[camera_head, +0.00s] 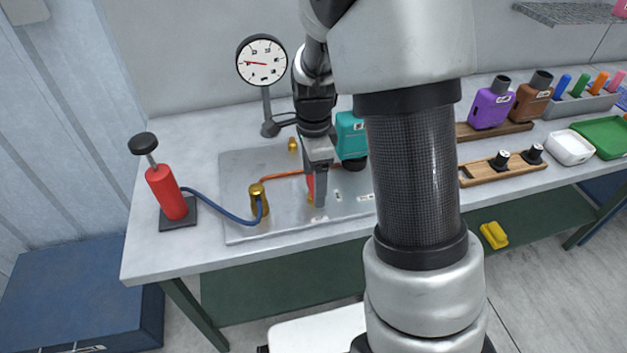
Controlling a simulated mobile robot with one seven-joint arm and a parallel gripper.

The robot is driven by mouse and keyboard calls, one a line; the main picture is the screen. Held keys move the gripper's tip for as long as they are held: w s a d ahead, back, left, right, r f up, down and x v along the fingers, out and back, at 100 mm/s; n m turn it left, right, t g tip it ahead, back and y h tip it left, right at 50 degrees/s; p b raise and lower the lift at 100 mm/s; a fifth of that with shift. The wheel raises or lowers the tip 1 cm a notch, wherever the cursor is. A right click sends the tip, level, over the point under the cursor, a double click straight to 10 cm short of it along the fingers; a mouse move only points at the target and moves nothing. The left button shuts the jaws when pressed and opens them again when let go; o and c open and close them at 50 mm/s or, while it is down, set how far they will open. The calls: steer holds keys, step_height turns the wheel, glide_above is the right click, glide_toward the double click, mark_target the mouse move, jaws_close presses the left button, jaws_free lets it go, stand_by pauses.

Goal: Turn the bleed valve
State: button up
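A metal plate (240,228) lies on the workbench. A small red part (310,187), perhaps the handle of the bleed valve, shows at the left side of my gripper (317,195), with a bit of brass below it. My gripper points down over the plate and covers most of this part. Its fingers are seen edge-on, so I cannot tell whether they grip it. A brass fitting (258,201) stands on the plate to the left, with a blue hose on it. A round pressure gauge (262,61) stands behind; its needle points left.
A red hand pump (167,193) stands left of the plate. A teal unit (351,136) is close to the right of my gripper. My arm hides the bench's middle. Wooden holders (480,174), a white tray (569,147) and a green tray (606,136) are at right.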

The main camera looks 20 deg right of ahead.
steer(key=shift+f, duration=0.1)
steer(key=c, duration=1)
steer(key=shift+c, duration=0.2)
steer(key=shift+n, duration=0.4)
steer(key=n, duration=0.3)
steer(key=shift+n, duration=0.3)
steer(key=n, duration=0.4)
steer(key=shift+n, duration=0.3)
steer(key=n, duration=0.8)
steer(key=shift+n+p, duration=0.35)
steer(key=shift+n, duration=0.05)
